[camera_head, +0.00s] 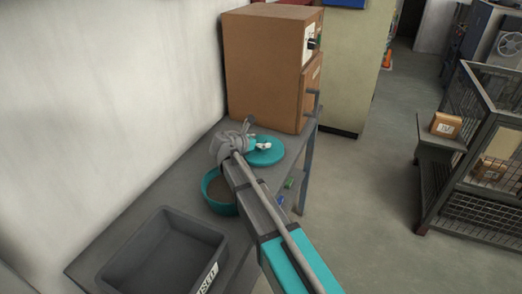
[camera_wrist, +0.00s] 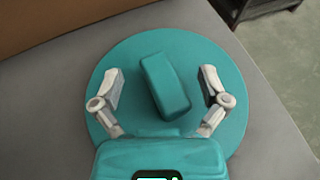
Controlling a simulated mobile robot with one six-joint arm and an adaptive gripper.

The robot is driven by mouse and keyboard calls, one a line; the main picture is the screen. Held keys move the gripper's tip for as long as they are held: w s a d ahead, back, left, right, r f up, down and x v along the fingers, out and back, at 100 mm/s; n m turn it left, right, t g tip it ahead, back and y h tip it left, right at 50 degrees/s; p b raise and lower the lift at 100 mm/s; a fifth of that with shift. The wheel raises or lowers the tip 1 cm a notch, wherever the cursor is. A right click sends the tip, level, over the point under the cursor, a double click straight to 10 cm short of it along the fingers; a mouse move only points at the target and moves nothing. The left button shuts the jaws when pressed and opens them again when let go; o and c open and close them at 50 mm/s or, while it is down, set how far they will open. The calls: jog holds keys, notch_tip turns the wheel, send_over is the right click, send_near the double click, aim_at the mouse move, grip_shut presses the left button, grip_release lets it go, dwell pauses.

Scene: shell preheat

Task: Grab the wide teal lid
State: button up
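The wide teal lid (camera_wrist: 165,50) is a round disc lying flat on the grey bench, with a raised block-shaped handle (camera_wrist: 165,86) in its middle. In the head view the lid (camera_head: 268,158) lies just in front of the brown oven, partly covered by my wrist. My gripper (camera_wrist: 161,83) is above the lid with its two fingers apart, one on each side of the handle. Gaps show between the handle and both fingers. In the head view the fingers are small and partly hidden. The handle is slightly tilted relative to the finger line.
A teal round pan (camera_head: 217,204) with a brownish inside stands nearer on the bench (camera_head: 133,206), partly behind my arm. A dark grey bin (camera_head: 166,254) sits at the front. The brown oven (camera_head: 263,66) stands behind the lid. The wall borders the left; open floor lies right.

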aim_at(260, 140)
grip_shut()
jog(key=shift+r, duration=0.2)
dwell(0.4)
notch_tip(260, 140, up, 3)
jog(key=p, duration=0.3)
jog(key=s+d+r+p, duration=0.2)
jog(key=s+r+p, duration=0.7)
jog(key=s, duration=0.5)
jog(key=shift+r+p, duration=0.35)
jog(key=shift+p, duration=0.15)
jog(key=shift+w, duration=0.1)
